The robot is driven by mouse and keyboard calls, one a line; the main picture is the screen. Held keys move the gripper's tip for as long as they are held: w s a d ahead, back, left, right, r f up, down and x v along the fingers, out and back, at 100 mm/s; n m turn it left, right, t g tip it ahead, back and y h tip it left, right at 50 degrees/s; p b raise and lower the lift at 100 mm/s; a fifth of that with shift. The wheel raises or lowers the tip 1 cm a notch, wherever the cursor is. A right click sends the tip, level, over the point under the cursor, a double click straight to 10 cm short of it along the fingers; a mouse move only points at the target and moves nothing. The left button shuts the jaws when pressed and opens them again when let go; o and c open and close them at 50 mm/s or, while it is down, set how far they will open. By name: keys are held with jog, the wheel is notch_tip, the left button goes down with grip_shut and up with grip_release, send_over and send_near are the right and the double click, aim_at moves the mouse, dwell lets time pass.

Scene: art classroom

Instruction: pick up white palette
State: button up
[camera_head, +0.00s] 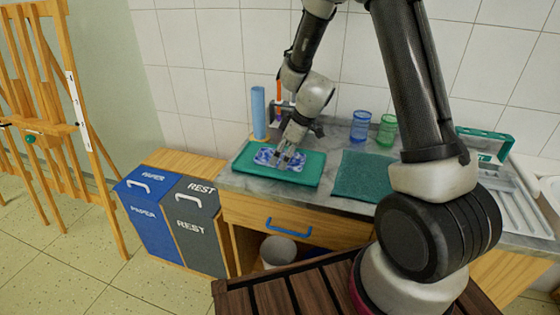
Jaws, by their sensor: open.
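A flat white piece (264,156) with blue and purple patches, which looks like the palette, lies on a green mat (306,173) on the counter. My gripper (284,162) reaches down from above and stands over the right part of this piece, with its fingers apart. The fingers hide some of the piece. I cannot tell whether the fingertips touch it.
A blue cylinder (258,112) stands behind the mat, near a holder with orange-handled tools (280,98). A blue cup (360,126) and a green cup (387,130) stand further right. A darker green mat (361,177) lies right of the first. Two bins (150,211) stand left.

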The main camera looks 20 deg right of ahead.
jog(key=shift+f, duration=0.15)
jog(key=c, duration=1.1)
